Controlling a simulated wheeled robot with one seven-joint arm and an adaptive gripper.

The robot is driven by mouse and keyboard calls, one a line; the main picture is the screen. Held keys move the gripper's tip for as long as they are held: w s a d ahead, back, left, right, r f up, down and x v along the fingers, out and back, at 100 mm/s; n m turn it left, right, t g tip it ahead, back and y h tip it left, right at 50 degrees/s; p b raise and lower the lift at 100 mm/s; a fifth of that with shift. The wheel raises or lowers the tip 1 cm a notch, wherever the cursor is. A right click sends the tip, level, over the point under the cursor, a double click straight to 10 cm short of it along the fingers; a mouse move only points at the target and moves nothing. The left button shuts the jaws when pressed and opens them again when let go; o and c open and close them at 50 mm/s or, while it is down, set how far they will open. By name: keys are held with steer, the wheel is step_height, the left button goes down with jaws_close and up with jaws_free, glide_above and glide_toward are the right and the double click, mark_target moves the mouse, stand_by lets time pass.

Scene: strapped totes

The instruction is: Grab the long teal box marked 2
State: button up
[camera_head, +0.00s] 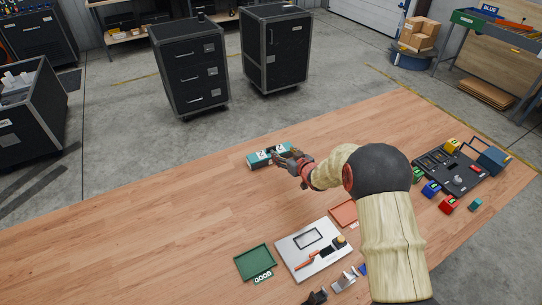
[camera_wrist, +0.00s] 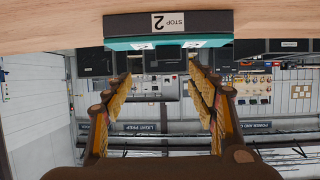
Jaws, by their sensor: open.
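The long teal box (camera_head: 254,162) lies on the wooden table with white labels marked 2 on its top. In the wrist view the box (camera_wrist: 168,41) spans the top of the picture, upside down, with a dark face and a label reading STOP 2. My gripper (camera_head: 286,156) is at the box's right part in the head view and hides some of it. In the wrist view my gripper (camera_wrist: 160,76) is open, its two fingers apart with nothing between them. The fingertips point toward the box; I cannot tell whether they touch it.
A green tray (camera_head: 256,263) marked GOOD, a silver panel (camera_head: 291,259) with tools, and an orange-red tray (camera_head: 342,214) lie nearer. A black panel (camera_head: 457,179) with coloured blocks around it is at the right. The table left of the box is clear.

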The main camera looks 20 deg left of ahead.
mark_target(272, 148)
steer(key=x, duration=0.2)
steer(key=s+x, duration=0.1)
steer(key=x, duration=0.2)
steer(key=a+b+x, duration=0.1)
steer(key=x, duration=0.1)
steer(key=shift+a+f, duration=0.2)
steer(key=shift+f, duration=0.2)
steer(key=shift+w+a, duration=0.2)
steer(key=shift+w, duration=0.1)
steer(key=shift+c, duration=0.4)
jaws_close()
stand_by(0.3)
